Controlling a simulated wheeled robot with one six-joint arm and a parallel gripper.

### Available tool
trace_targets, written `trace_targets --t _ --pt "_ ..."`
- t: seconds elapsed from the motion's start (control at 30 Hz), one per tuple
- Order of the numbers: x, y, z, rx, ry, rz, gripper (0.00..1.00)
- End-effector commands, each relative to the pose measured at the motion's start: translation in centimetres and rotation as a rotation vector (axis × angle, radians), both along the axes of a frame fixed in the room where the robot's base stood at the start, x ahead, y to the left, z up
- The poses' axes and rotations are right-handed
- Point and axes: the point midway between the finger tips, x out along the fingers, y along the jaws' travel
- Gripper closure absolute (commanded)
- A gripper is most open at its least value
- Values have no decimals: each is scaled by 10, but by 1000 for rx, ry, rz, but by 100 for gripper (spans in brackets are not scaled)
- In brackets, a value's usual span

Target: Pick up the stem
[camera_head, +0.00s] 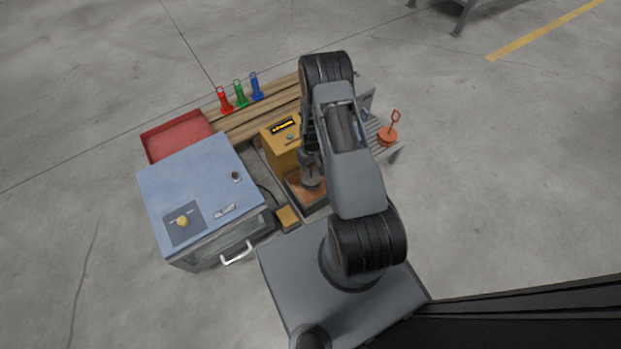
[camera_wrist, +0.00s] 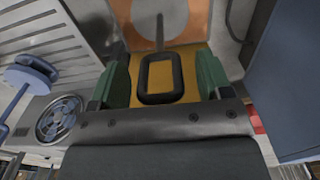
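No part is clearly labelled as the stem. In the wrist view a black rounded loop (camera_wrist: 159,98) lies between my fingertips, with a thin grey rod (camera_wrist: 160,32) above it in the picture; I cannot tell whether they are joined. My gripper (camera_wrist: 160,82) is open, its green-padded fingers on either side of the loop. Yellow-orange surface shows between each finger and the loop, so no grip is visible. In the head view my gripper is low over the brown plate (camera_head: 296,190) beside the yellow box (camera_head: 270,147), its fingertips mostly hidden by my arm.
The blue cabinet (camera_head: 195,185) stands at left, a red tray (camera_head: 178,135) behind it. Red (camera_head: 225,104), green (camera_head: 240,98) and blue (camera_head: 256,92) pieces stand on wooden slats. An orange looped piece (camera_head: 388,136) stands at right. A blue disc-topped piece (camera_wrist: 28,75) is at wrist-view left.

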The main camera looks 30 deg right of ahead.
Motion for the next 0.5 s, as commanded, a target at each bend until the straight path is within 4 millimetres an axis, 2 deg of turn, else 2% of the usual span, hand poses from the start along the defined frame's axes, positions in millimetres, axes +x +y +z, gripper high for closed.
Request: trace_targets --t 0.07,0.5 --pt "0 0 0 0 0 0 36" --pt "0 0 0 0 1 0 78"
